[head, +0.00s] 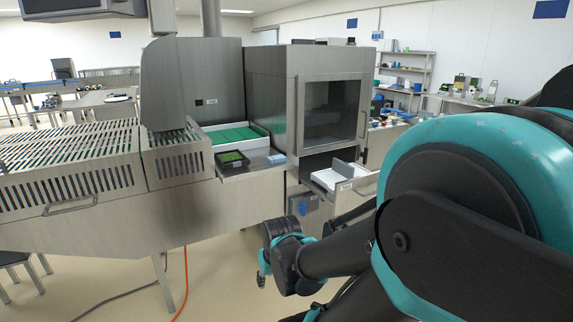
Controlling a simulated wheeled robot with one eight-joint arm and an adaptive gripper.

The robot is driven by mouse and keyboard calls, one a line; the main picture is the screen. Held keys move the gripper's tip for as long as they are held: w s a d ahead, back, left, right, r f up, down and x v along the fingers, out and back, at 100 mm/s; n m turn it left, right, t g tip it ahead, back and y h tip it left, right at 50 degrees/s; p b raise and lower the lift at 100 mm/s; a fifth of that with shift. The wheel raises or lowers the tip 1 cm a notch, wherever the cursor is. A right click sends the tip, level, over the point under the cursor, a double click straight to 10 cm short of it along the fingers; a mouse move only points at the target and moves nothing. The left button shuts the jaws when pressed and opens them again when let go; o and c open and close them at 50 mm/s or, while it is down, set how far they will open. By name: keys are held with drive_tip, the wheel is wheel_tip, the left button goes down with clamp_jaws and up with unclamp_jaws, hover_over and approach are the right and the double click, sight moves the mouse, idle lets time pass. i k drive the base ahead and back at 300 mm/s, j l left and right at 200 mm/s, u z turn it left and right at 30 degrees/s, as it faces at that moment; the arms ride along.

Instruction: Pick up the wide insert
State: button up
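No piece can be surely told as the wide insert at this size. An open drawer (366,187) under the steel cabinet holds white pieces (327,178) and an upright dark grey piece (344,169). One of these may be the insert, but I cannot tell which. My gripper (262,277) hangs low at the end of my arm, in front of the machine, below and left of the drawer and apart from it. Its fingers are small and partly hidden, so I cannot tell whether it is open.
A steel shelf beside the drawer carries a black tray with green contents (233,158) and a light blue block (277,158). A slatted conveyor (70,165) fills the left. An orange cable (186,285) lies on the floor. My arm covers the right side.

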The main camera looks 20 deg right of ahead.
sight(339, 171)
drive_tip(key=z, duration=1.05)
